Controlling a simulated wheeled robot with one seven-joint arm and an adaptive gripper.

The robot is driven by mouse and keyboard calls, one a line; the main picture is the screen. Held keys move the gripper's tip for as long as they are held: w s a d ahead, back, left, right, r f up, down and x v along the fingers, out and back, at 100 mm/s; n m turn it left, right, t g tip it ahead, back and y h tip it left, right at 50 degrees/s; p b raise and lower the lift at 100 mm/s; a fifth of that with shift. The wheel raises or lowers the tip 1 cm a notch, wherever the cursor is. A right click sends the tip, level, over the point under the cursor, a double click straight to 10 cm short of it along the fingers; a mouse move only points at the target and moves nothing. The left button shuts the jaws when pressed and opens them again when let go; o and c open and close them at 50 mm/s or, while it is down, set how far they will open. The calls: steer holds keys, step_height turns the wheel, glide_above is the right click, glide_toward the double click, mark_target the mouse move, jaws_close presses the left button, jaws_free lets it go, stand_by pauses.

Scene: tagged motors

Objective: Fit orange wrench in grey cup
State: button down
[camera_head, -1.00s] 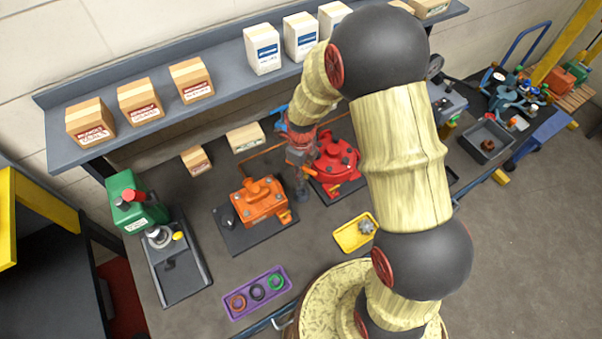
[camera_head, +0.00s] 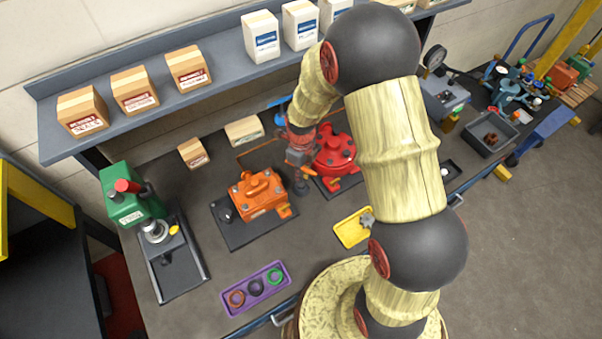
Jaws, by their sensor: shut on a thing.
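My gripper (camera_head: 300,186) points down over the bench, between the orange motor housing (camera_head: 258,195) and the red motor housing (camera_head: 336,148). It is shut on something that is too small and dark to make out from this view. I cannot pick out the orange wrench as a separate thing. No grey cup can be made out either; my arm covers part of the bench on the right.
A purple tray (camera_head: 229,311) with rings and a yellow tray (camera_head: 340,239) stand near the front edge. A green press (camera_head: 128,205) is at the left. Cartons (camera_head: 137,90) line the shelf (camera_head: 60,140). A dark bin (camera_head: 470,139) is at the right.

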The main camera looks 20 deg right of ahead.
steer(key=shift+f+b, duration=1.25)
steer(key=shift+f, duration=0.65)
steer(key=c, duration=1.8)
jaws_free()
steer(key=shift+r, duration=0.15)
steer(key=shift+r+p, duration=2)
steer(key=shift+r, duration=0.95)
step_height(320, 180, up, 12)
steer(key=shift+f, duration=0.1)
